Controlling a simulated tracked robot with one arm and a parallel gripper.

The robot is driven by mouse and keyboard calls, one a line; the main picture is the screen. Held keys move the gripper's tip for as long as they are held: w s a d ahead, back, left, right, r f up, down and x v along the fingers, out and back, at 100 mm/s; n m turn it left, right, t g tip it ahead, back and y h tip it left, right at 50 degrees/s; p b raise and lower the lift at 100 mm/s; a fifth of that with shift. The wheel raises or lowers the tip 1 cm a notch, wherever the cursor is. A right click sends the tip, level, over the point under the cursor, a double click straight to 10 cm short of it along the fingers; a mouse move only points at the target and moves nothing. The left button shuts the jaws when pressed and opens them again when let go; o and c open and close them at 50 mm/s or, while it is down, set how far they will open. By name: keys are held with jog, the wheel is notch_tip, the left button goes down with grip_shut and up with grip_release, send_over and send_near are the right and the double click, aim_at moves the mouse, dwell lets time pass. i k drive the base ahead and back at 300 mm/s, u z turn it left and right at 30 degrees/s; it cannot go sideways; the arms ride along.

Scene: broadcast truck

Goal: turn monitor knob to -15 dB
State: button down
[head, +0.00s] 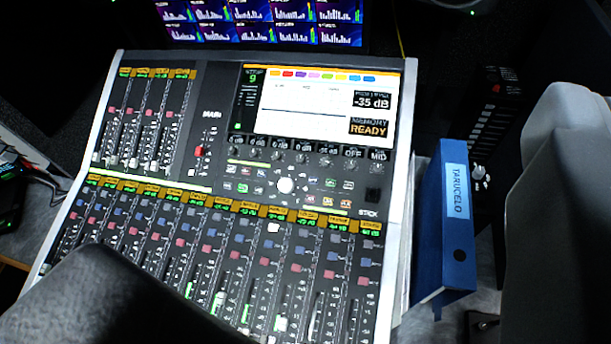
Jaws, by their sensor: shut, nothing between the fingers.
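The mixing console (405,130) fills the middle of the head view, tilted in the picture. Its screen (300,100) is lit and shows a box reading -35 dB (372,101), whose small heading I cannot read clearly. A large white knob (286,185) sits below the screen. A row of small dark knobs (300,158) runs just under the screen, below small displays that include OFF and MID. I cannot tell for certain which is the monitor knob. My gripper is not in view, and no finger touches the console.
A blue binder labelled TARUCELO (445,225) stands right of the console. Behind it is a dark unit with a pale knob (479,172). Dark rounded shapes, perhaps seat backs, block the bottom left (105,300) and right edge (565,210). A meter display (260,22) is behind.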

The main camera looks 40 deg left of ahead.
aim_at(285, 185)
jog(key=u, duration=0.05)
jog(key=k, duration=1.15)
jog(key=u, duration=0.45)
jog(key=i, duration=1)
jog(key=z, duration=0.05)
